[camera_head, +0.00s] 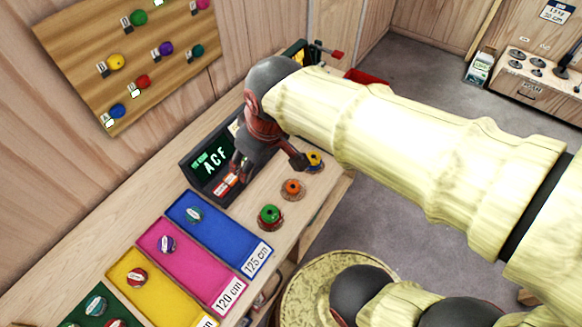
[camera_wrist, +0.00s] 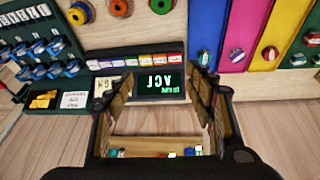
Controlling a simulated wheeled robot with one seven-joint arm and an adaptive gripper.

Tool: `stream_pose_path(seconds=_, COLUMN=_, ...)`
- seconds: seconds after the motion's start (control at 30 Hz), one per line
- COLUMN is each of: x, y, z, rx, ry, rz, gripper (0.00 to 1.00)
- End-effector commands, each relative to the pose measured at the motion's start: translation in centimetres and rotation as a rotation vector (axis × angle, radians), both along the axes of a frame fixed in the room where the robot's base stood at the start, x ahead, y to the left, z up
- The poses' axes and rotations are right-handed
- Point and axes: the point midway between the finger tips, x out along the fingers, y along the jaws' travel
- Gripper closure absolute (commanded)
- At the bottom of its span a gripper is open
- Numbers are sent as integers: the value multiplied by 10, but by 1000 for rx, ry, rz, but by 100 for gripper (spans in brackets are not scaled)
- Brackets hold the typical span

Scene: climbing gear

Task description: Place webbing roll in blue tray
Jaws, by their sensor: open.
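The blue tray (camera_head: 228,238), labelled 125 cm, lies on the bench and also shows in the wrist view (camera_wrist: 209,22). A small teal-and-white roll (camera_head: 194,214) lies in its back part; the wrist view shows it too (camera_wrist: 203,58). Similar rolls lie in the pink tray (camera_head: 195,268) and yellow tray (camera_head: 150,296). I cannot tell which roll the task means. My gripper (camera_head: 268,164) is open over the bench by the display, beyond the blue tray. In the wrist view, nothing shows held between its fingers (camera_wrist: 164,88).
A black display box (camera_head: 211,158) stands against the wall beside my gripper. Green (camera_head: 270,215), orange (camera_head: 292,188) and yellow (camera_head: 314,160) spools line the bench's front edge. A hold board (camera_head: 130,60) hangs on the wall. Racks of small items (camera_wrist: 40,45) show in the wrist view.

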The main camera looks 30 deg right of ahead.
Motion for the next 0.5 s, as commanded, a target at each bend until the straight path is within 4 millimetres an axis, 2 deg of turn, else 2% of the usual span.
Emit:
stream_pose_path(seconds=0.03, x=-16, y=-13, z=8, rx=17, ry=-31, rz=-75, gripper=46)
stream_pose_path(seconds=0.1, x=-35, y=-26, z=12, rx=41, ry=-59, rz=-165, gripper=46)
stream_pose_path(seconds=0.2, x=-56, y=-39, z=15, rx=67, ry=-92, rz=-265, gripper=46)
stream_pose_path(seconds=0.33, x=-70, y=-47, z=16, rx=87, ry=-116, rz=-338, gripper=46)
stream_pose_path(seconds=0.5, x=-74, y=-49, z=16, rx=94, ry=-121, rz=-360, gripper=46)
